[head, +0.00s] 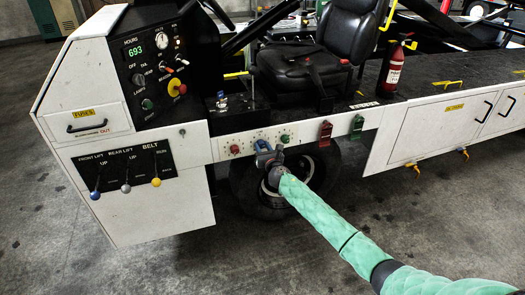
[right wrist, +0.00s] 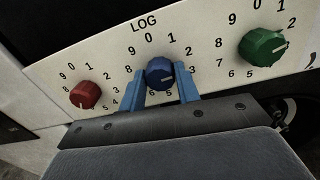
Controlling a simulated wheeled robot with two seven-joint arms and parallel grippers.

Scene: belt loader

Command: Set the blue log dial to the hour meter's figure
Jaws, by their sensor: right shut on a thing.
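The hour meter (head: 134,47) on the black console reads 693 in green digits. The blue log dial (right wrist: 160,73) sits between a red dial (right wrist: 85,95) and a green dial (right wrist: 262,47) on the white LOG panel, each in a ring of digits. My right gripper (right wrist: 162,86) has its blue fingers on either side of the blue dial and is shut on it. The dial's pale mark points right, near the 3; the fingers hide some digits. In the head view my right gripper (head: 268,158) covers the blue dial. My left gripper is not in view.
The red dial (head: 235,149) and green dial (head: 284,139) flank my gripper closely. A red clip (head: 325,132) and green clip (head: 357,126) are further right. Below are a wheel (head: 250,191) and open floor. Three levers (head: 125,187) stand on a black panel at left.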

